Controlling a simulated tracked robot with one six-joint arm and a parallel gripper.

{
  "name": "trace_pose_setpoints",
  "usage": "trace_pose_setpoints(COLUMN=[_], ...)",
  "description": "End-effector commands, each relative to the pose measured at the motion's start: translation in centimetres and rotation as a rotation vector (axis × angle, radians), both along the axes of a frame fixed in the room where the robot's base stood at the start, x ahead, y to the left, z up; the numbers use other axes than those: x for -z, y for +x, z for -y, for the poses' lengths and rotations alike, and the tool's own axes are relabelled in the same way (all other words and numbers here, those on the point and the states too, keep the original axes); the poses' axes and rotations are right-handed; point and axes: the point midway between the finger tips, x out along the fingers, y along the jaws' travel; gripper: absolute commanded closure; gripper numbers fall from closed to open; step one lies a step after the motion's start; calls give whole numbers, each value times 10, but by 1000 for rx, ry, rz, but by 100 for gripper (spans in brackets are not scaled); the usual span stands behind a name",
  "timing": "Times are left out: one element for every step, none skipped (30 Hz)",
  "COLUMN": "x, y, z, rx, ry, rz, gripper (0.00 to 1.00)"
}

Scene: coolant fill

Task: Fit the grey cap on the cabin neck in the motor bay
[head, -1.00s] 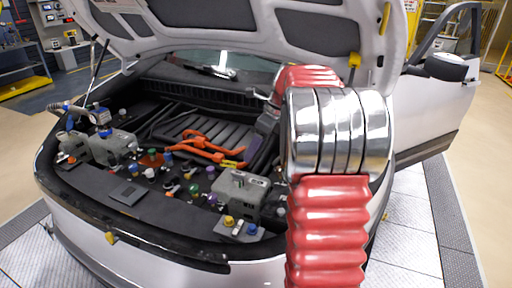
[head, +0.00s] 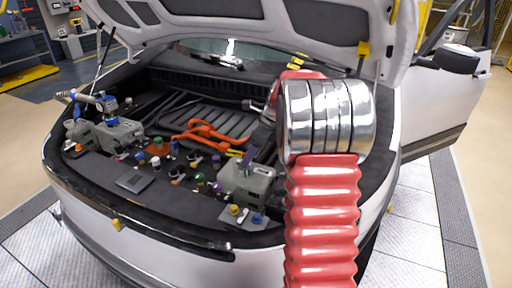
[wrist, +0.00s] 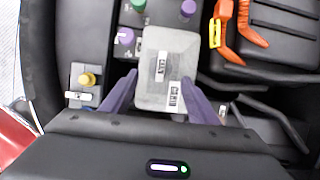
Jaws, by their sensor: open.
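A grey tank (head: 252,178) with white labels stands at the front right of the motor bay. In the wrist view the tank (wrist: 158,92) lies between and ahead of my gripper's (wrist: 160,92) purple fingers, and one label seems to read CABIN. My gripper (head: 247,157) is open over the tank in the head view, partly hidden behind my red and chrome arm. I see no cap held between the fingers. I cannot make out the cabin neck or pick out a grey cap for sure.
A yellow cap (wrist: 88,79) sits on a small plate left of the tank. Purple (wrist: 188,8) and green (wrist: 138,4) caps stand beyond it. Orange cables (head: 205,133) cross the bay. The raised hood (head: 270,30) hangs above.

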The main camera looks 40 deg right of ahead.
Motion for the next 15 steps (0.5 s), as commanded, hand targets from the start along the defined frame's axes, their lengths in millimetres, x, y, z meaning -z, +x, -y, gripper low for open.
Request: trace_pose_setpoints(x=[8, 12, 17, 21, 24, 29, 33, 36, 39, 42, 43, 46, 47, 48, 49], y=[2, 4, 6, 7, 8, 10, 11, 13, 14, 15, 16, 16, 17, 17, 17], z=[-2, -2, -4, -4, -5, -6, -7, -8, -8, -9, -9, -10, -10, -10, -10], rx=[-1, -1, -1, -1, -2, -1, -2, -2, -2, -1, -1, -1, -1, -1, -1], ry=[2, 1, 1, 2, 1, 0, 1, 2, 1, 0, 0, 0, 0, 0, 0], rz=[-2, -2, -2, -2, -2, -1, -2, -2, -2, -1, 0, 0, 0, 0, 0], gripper=[45, 45, 45, 45, 45, 45, 45, 45, 45, 45, 45, 45, 45, 45, 45])
